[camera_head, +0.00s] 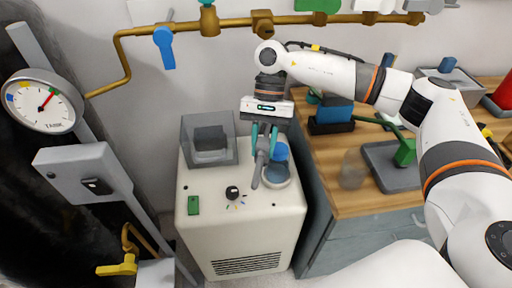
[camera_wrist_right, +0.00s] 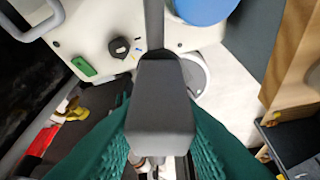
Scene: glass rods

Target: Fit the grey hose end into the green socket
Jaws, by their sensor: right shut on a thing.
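My right gripper (camera_head: 264,140) is above the white cabinet, its teal fingers shut on a grey elongated piece (camera_head: 260,166), which looks like the grey hose end. In the right wrist view this piece (camera_wrist_right: 160,105) fills the space between the teal fingers, and a narrower grey part runs up from it. A small green part (camera_head: 193,205) is on the cabinet top at the left; it also shows in the right wrist view (camera_wrist_right: 83,67). I cannot tell which green part is the socket. My left gripper is not in view.
Brass pipes (camera_head: 225,22) run along the wall. A wooden counter (camera_head: 345,202) with a grey tray (camera_head: 383,174) stands right.

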